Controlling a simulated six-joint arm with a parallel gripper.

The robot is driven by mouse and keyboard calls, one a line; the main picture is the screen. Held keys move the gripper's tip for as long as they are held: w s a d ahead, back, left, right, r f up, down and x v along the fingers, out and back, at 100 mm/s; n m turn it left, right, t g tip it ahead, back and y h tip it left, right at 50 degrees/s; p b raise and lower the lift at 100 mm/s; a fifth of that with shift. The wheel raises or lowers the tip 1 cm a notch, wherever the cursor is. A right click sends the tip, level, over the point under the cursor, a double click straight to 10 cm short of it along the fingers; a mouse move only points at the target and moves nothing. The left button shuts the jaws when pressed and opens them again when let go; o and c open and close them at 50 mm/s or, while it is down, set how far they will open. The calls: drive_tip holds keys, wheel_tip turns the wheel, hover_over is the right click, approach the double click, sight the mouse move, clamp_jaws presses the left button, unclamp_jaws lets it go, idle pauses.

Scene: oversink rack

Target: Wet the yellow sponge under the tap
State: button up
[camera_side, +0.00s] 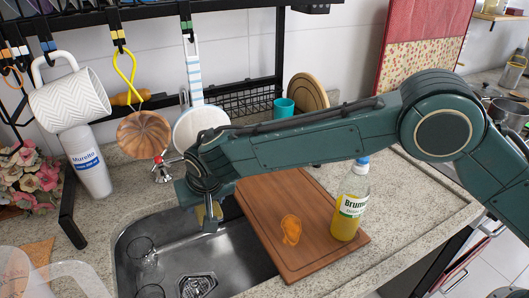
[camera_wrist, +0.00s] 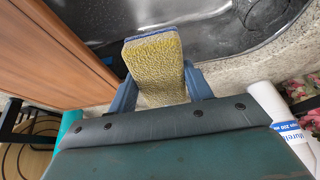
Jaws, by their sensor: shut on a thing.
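My gripper (camera_side: 207,215) is over the back right part of the steel sink (camera_side: 222,268) and points down. In the wrist view its two blue fingers (camera_wrist: 160,88) are shut on the yellow sponge (camera_wrist: 153,58), which has a blue edge. A little yellow of the sponge shows by the fingers in the side view (camera_side: 199,214); the rest is hidden. The tap (camera_side: 162,170), chrome with a red part on top, stands behind the sink, left of my gripper. My wrist hides part of the tap, and I cannot see any water running.
A wooden board (camera_side: 262,225) lies over the sink's right side, with an orange item (camera_side: 291,230) and a bottle (camera_side: 350,203) on it. Glasses (camera_side: 143,252) stand in the sink's left. Behind hang a mug (camera_side: 70,98) and utensils; a white bottle (camera_side: 87,163) stands left.

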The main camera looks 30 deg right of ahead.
drive_tip(key=shift+s, duration=2.75)
drive_tip(key=shift+s+r, duration=1.5)
drive_tip(key=shift+d, duration=0.1)
